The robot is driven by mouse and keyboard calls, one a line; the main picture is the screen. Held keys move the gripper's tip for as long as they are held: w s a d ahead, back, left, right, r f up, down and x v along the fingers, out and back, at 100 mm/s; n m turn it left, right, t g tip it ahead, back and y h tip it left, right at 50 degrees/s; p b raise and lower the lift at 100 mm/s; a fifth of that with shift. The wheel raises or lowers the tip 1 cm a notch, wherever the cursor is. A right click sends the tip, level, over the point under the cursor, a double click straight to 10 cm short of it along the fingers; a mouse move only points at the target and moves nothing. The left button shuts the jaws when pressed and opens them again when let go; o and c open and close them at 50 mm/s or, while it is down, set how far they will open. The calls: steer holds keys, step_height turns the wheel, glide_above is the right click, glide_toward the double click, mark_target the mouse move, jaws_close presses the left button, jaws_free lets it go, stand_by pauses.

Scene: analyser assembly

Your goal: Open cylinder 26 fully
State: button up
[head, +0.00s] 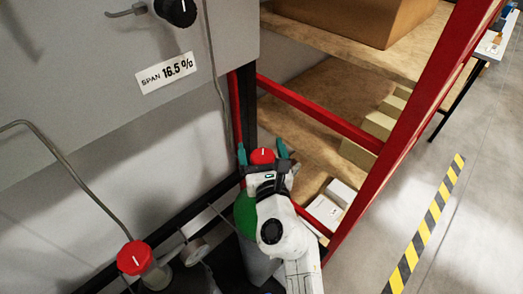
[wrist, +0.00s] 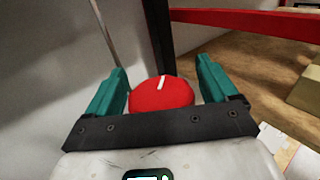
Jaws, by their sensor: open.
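A red valve knob (head: 262,157) with a white mark tops the green-shouldered cylinder (head: 246,214) at the lower middle of the head view. My gripper (head: 263,152) is open, with one teal finger on each side of this knob. In the wrist view the red knob (wrist: 162,95) lies between the two spread fingers, and a gap shows on each side. Its white mark points up and slightly right. A second red knob (head: 134,257) with a white mark sits on another valve at the lower left. No cylinder number is readable.
A grey analyser panel (head: 95,75) with a black dial (head: 176,11) and a label (head: 165,72) reading SPAN 16.5 % stands at the left. A red-framed shelf (head: 318,115) with boxes is close on the right. Thin tubes run near the cylinders.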

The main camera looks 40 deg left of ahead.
steer(key=c, duration=1)
steer(key=shift+o, duration=0.2)
steer(key=shift+f+g+b, duration=0.15)
steer(key=shift+g+b, duration=0.15)
steer(key=shift+b, duration=0.3)
